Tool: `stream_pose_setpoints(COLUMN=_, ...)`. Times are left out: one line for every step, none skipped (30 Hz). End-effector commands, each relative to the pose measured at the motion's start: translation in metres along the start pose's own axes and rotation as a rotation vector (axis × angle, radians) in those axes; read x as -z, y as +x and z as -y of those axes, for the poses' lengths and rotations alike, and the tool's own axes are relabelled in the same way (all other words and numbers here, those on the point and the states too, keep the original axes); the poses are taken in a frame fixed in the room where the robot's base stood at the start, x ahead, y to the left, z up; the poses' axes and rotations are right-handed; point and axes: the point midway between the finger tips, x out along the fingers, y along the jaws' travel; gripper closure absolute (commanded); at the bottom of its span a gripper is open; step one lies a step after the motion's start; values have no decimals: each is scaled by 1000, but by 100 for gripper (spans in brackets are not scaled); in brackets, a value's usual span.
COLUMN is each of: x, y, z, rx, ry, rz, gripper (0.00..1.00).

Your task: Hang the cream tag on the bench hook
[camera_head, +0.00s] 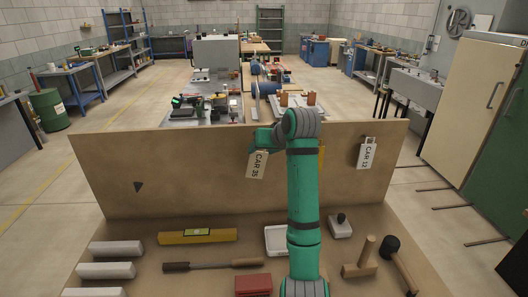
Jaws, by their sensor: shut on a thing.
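The cream tag (257,166), marked CAR 35, hangs below my gripper (257,148) in front of the upright tan board. My gripper is shut on the top of this tag; the fingers are small and partly hidden by my wrist. A small dark wedge (138,187) shows on the left part of the board; I cannot tell whether it is the bench hook. No other hook is clear, and my arm hides part of the board.
A paler tag (367,153), marked CAR 12, hangs at the board's right. A yellow piece (321,154) shows partly behind my arm. The board's left half is mostly clear.

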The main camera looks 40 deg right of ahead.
Motion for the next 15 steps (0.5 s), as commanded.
stream_pose_setpoints(x=2, y=2, z=0, rx=0, ry=0, rz=0, gripper=76)
stream_pose_setpoints(x=3, y=3, z=0, rx=0, ry=-1, rz=0, gripper=76)
stream_pose_setpoints(x=4, y=5, z=-1, rx=0, ry=-1, rz=1, gripper=76)
stream_pose_setpoints(x=4, y=6, z=-1, rx=0, ry=-1, rz=2, gripper=76)
stream_pose_setpoints(x=6, y=7, z=-1, rx=0, ry=-1, rz=2, gripper=76)
stream_pose_setpoints(x=7, y=9, z=-2, rx=0, ry=-1, rz=1, gripper=76)
stream_pose_setpoints(x=8, y=10, z=-2, rx=0, ry=0, rz=1, gripper=76)
stream_pose_setpoints(x=9, y=11, z=-3, rx=0, ry=0, rz=1, gripper=76)
stream_pose_setpoints(x=10, y=12, z=-4, rx=0, ry=1, rz=1, gripper=76)
stream_pose_setpoints(x=11, y=14, z=-4, rx=-1, ry=1, rz=1, gripper=76)
stream_pose_setpoints(x=12, y=14, z=-5, rx=-1, ry=1, rz=1, gripper=76)
stream_pose_setpoints(x=14, y=16, z=-6, rx=-1, ry=1, rz=1, gripper=76)
stream_pose_setpoints(x=15, y=17, z=-6, rx=-2, ry=1, rz=0, gripper=76)
stream_pose_setpoints(x=16, y=18, z=-7, rx=-2, ry=2, rz=0, gripper=76)
stream_pose_setpoints(x=17, y=19, z=-7, rx=-2, ry=2, rz=0, gripper=76)
